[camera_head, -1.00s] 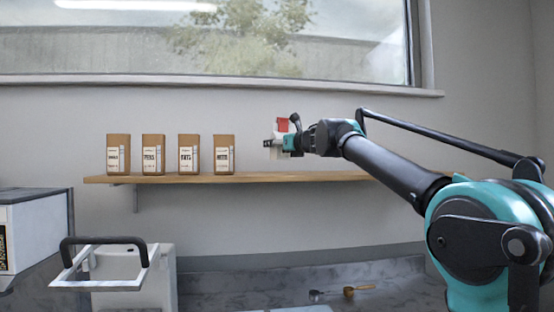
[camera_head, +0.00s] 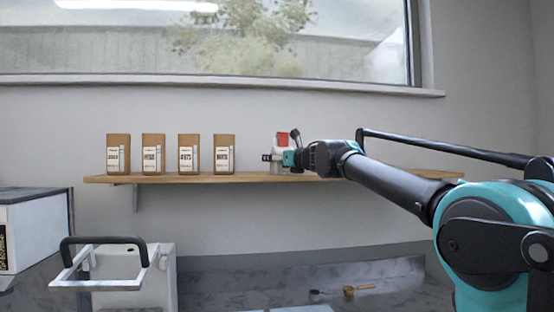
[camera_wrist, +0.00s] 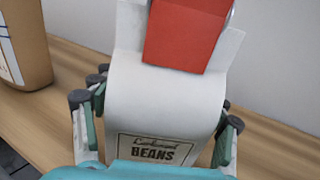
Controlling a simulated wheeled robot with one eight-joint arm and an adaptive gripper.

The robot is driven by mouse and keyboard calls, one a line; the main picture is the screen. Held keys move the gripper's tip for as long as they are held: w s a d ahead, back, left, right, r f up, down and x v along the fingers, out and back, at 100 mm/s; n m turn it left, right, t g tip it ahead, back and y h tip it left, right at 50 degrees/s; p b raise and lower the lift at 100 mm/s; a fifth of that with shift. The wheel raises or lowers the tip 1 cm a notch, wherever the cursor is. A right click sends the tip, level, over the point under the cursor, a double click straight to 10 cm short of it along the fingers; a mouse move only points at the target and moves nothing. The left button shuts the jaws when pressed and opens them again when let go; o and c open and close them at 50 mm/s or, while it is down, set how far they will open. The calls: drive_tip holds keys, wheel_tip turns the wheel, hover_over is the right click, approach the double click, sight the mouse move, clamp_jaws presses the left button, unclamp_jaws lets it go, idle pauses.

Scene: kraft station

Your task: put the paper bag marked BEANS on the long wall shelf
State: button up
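The BEANS bag (camera_wrist: 155,95) is white with a red upper part, and its label faces the wrist camera. My gripper (camera_wrist: 158,125) is shut on it, with one finger along each side. In the head view, the bag (camera_head: 282,139) stands upright at the long wooden wall shelf (camera_head: 330,177), right of the row of bags. Its base is at about shelf height; I cannot tell whether it touches the board. My gripper (camera_head: 280,158) hides part of the bag there. The shelf board also shows behind it in the wrist view (camera_wrist: 70,65).
Several brown labelled bags stand on the shelf's left half; the rightmost one (camera_head: 224,155) is nearest my gripper, with a gap between. Right of my gripper the shelf looks clear, partly behind my arm. The window sill (camera_head: 230,82) is above.

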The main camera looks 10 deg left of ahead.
drive_tip(key=o, duration=0.3)
drive_tip(key=shift+r, duration=0.15)
drive_tip(key=v, duration=1.2)
